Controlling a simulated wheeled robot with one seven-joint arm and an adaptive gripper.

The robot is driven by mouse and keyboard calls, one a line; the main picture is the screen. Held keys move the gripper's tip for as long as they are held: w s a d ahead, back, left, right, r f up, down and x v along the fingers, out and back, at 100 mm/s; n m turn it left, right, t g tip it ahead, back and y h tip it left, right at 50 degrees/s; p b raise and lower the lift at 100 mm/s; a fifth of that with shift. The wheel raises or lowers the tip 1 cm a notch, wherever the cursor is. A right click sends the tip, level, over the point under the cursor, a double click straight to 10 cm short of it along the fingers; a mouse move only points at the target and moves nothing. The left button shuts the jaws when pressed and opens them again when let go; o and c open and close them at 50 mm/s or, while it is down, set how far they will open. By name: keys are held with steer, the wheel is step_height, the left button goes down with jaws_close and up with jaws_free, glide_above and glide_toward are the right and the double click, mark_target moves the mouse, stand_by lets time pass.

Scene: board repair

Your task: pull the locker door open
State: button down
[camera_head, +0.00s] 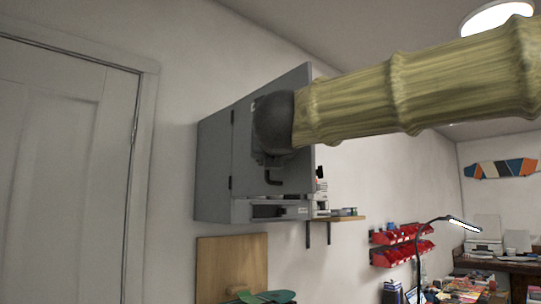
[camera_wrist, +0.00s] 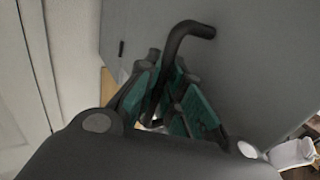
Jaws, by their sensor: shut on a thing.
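The grey locker (camera_head: 213,170) hangs on the wall, and its door (camera_head: 245,145) has hinges along the left edge. In the head view I cannot tell whether the door stands slightly open. The dark bent door handle (camera_head: 275,180) shows just below my gripper (camera_head: 268,158), whose fingers are mostly hidden there by its own body. In the wrist view the handle (camera_wrist: 190,28) curves down between the green-padded fingers of my gripper (camera_wrist: 168,92). The fingers are shut on the handle, close to the door's face (camera_wrist: 255,60).
A white room door (camera_head: 60,150) stands left of the locker. A small wooden shelf (camera_head: 345,217) and red bins (camera_head: 400,245) are on the wall to the right. A wooden board (camera_head: 230,265) is below the locker. A workbench with a lamp (camera_head: 440,220) stands farther right.

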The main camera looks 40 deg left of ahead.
steer(key=shift+r, duration=0.1)
steer(key=c, duration=1.5)
jaws_free()
steer(key=v, duration=1.2)
steer(key=shift+d, duration=0.1)
